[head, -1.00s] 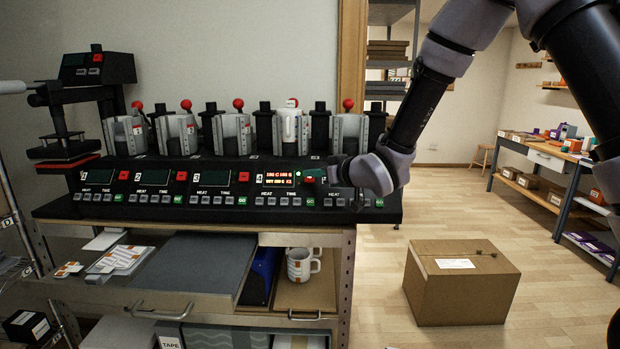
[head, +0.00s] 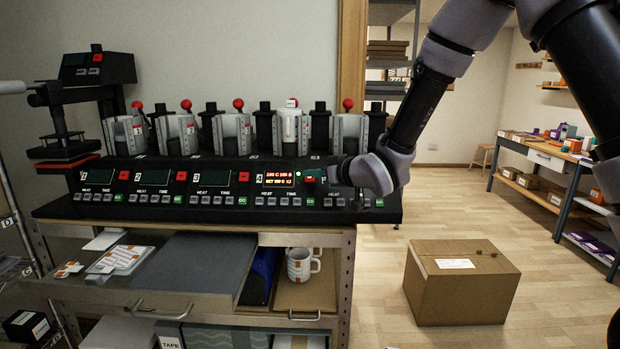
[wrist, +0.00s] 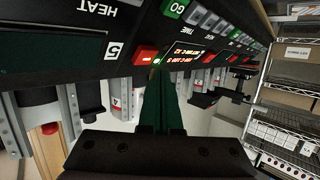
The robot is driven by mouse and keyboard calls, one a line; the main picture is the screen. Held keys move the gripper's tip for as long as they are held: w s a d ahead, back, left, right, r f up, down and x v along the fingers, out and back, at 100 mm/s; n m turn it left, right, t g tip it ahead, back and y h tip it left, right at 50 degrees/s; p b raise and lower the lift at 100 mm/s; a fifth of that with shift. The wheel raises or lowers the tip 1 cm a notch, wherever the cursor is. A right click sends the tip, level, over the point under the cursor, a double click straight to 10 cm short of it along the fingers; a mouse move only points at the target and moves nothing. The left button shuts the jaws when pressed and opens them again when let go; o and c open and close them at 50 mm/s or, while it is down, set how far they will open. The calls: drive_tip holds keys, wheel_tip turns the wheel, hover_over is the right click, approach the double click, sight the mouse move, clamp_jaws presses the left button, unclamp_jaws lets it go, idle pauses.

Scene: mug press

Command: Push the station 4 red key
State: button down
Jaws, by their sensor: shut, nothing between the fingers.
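The station 4 red key (head: 309,180) sits at the right end of the station 4 display (head: 278,180), which is lit with red text. The same red key (wrist: 145,55) shows in the wrist view, between the lit display (wrist: 185,55) and the label 5. My gripper (head: 324,173) is just right of the key in the head view, its thin fingers partly hidden by my wrist. In the wrist view my gripper's fingers (wrist: 160,72) are together and empty, their tips close beside the red key. I cannot tell whether they touch it.
The black press bench (head: 240,215) holds several mug presses with red-knobbed levers; a white mug (head: 290,127) is in the fourth. Green GO keys and grey keys line the front edge. A cart (head: 348,260) stands below. A cardboard box (head: 460,285) lies on the floor to the right.

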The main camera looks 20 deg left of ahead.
idle(0.3)
drive_tip(key=shift+w+a+f, duration=0.1)
drive_tip(key=shift+w+f, duration=0.2)
drive_tip(key=shift+w+f, duration=0.35)
drive_tip(key=shift+w, duration=0.05)
idle(0.8)
drive_tip(key=shift+s+r, duration=0.1)
drive_tip(key=shift+s, duration=0.05)
drive_tip(key=shift+s+r, duration=0.55)
drive_tip(key=shift+s+r, duration=0.1)
drive_tip(key=s+r, duration=0.2)
drive_tip(key=s+d+r, duration=0.1)
drive_tip(key=s+r, duration=0.1)
drive_tip(key=shift+d, duration=0.1)
idle(0.4)
